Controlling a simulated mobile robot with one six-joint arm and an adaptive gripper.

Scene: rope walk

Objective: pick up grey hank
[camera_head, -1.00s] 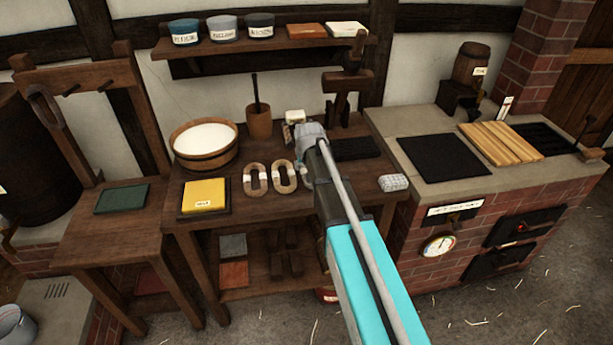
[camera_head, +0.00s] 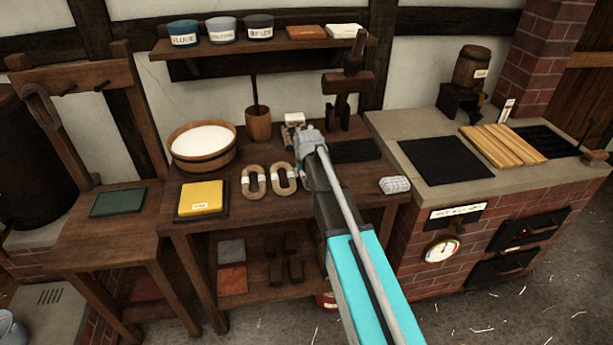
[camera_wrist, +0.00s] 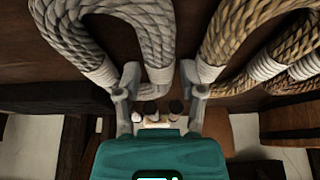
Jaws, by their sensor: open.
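The grey hank (camera_wrist: 152,30) is a twisted rope loop with white bindings, at the upper left of the wrist view. My gripper (camera_wrist: 160,72) is open, with one finger on each side of the loop's right strand; I cannot tell whether either finger touches it. In the head view my gripper (camera_head: 306,172) is low over the bench, right of the tan hanks, and mostly hides the grey hank. Two tan hanks (camera_head: 254,180) (camera_head: 284,178) lie beside it, and they also show at the right of the wrist view (camera_wrist: 240,35).
The wooden bench (camera_head: 240,212) also holds a round tub (camera_head: 203,160), a yellow block (camera_head: 201,197), a wooden cup (camera_head: 258,125) and a pale grey bundle (camera_head: 395,185). A shelf (camera_head: 270,43) with jars hangs behind. A brick stove (camera_head: 420,205) stands at right.

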